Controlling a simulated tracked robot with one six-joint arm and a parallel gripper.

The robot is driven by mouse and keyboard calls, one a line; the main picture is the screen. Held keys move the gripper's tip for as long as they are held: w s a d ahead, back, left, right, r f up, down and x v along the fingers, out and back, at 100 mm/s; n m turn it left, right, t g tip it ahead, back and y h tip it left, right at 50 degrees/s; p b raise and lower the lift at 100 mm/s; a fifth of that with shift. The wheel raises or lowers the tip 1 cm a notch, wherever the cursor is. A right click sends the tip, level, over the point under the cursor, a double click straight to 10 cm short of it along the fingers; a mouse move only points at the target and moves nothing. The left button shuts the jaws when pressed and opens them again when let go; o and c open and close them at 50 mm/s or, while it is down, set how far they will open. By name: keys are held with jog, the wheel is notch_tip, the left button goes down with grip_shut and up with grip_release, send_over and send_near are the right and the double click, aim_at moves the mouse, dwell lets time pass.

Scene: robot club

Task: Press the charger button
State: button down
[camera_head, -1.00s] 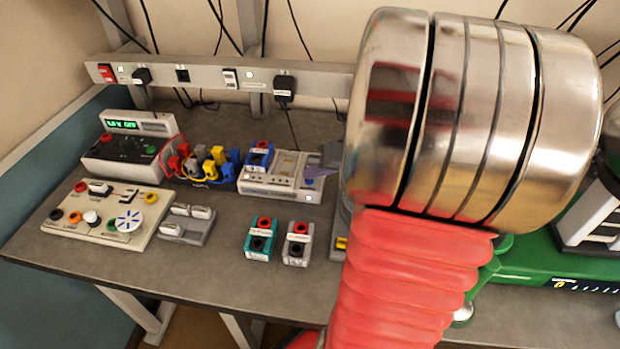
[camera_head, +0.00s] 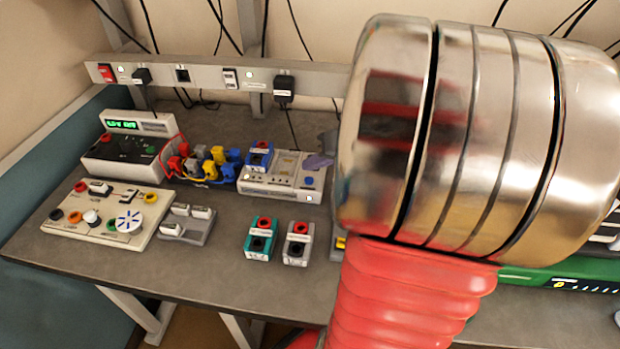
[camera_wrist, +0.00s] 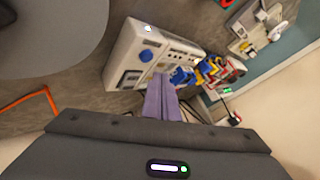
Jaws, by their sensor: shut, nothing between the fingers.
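The charger (camera_head: 270,187) is a pale box with a blue trim, standing on the bench left of my arm. Its round blue button (camera_head: 309,183) is at the right end of its top, with a small pale light on the front below. The wrist view shows the charger (camera_wrist: 123,68), the button (camera_wrist: 146,56) and the lit lamp (camera_wrist: 148,28). A blue block with a red cap (camera_head: 259,156) sits in the charger's left bay; the other bay looks empty. My gripper (camera_head: 321,161) is shut and empty, its purple fingertips above the charger's back right, apart from the button.
A teal block (camera_head: 261,240) and a grey block (camera_head: 298,244) stand in front of the charger. Coloured plugs (camera_head: 205,163), a power supply (camera_head: 130,150) and a switch board (camera_head: 105,215) stand left. A socket rail (camera_head: 210,77) runs behind.

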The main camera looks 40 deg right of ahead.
notch_tip(320, 180, up, 4)
jog(key=shift+f, duration=0.25)
dwell(0.6)
jog(key=s+a+r+n+g+h, duration=0.1)
jog(key=s+a+n, duration=0.2)
jog(key=a, duration=1)
jog(key=s+a+r+n+g+h, duration=0.1)
jog(key=s+a, duration=0.5)
jog(key=a, duration=0.8)
jog(key=shift+a+r+n+g, duration=0.15)
jog(key=shift+r+n+g, duration=0.5)
jog(key=shift+n, duration=0.55)
